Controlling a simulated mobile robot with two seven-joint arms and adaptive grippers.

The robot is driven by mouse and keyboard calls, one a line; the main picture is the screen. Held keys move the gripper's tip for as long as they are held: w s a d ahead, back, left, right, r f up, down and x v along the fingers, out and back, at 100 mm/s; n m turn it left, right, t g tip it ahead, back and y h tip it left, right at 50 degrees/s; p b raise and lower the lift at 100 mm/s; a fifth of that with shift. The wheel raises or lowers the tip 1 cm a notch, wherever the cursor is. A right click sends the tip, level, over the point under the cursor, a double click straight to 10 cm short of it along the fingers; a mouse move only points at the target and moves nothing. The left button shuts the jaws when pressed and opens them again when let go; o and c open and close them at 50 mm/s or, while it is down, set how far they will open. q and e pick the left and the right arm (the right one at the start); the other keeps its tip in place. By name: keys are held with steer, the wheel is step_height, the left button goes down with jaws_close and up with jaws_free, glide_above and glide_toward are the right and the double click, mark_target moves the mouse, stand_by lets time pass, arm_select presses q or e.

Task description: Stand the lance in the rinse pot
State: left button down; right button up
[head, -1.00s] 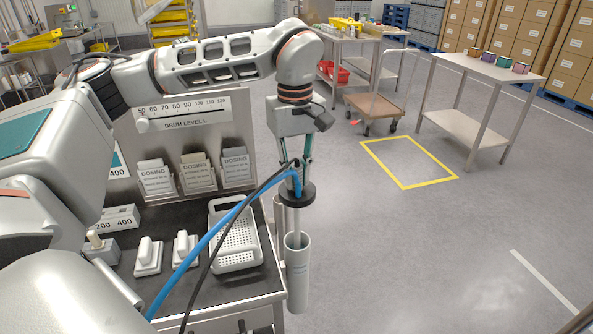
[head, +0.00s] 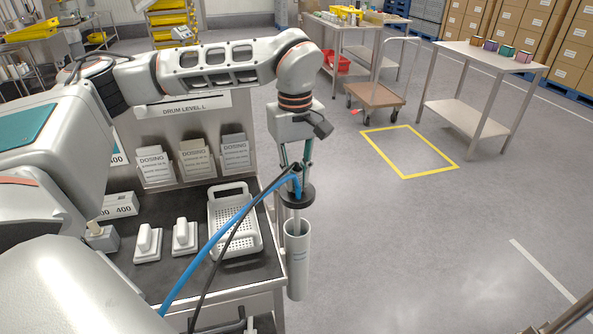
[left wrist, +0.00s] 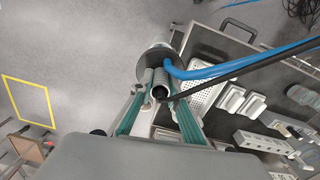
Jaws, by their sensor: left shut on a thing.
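The lance is a pale rod with a black disc (head: 297,195) around it and a blue hose and black cable at its top. My left gripper (head: 296,168) is shut on its upper part and holds it about upright. The rinse pot (head: 297,268) is a tall white tube at the right side of the bench. The lance's rod runs down from the disc to the pot's mouth, and its lower end is hidden there. The disc is above the rim, apart from it. In the left wrist view the disc (left wrist: 146,64) hides most of the pot. My right gripper is not in view.
The bench holds a white perforated tray (head: 232,238), white handled blocks (head: 185,238) and dosing card holders (head: 196,160). The hose and cable hang across the bench. The floor right of the pot is clear, with a yellow marked square (head: 409,151) further off.

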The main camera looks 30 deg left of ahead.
mark_target(296, 201)
arm_select(q)
steer(key=shift+f, duration=1.1)
steer(key=shift+f+b, duration=1)
steer(key=shift+f, duration=1.65)
steer(key=shift+f+b, duration=0.4)
steer(key=shift+f, duration=1)
steer(key=c, duration=1.9)
jaws_free()
steer(key=shift+r, duration=0.1)
step_height(296, 201, up, 12)
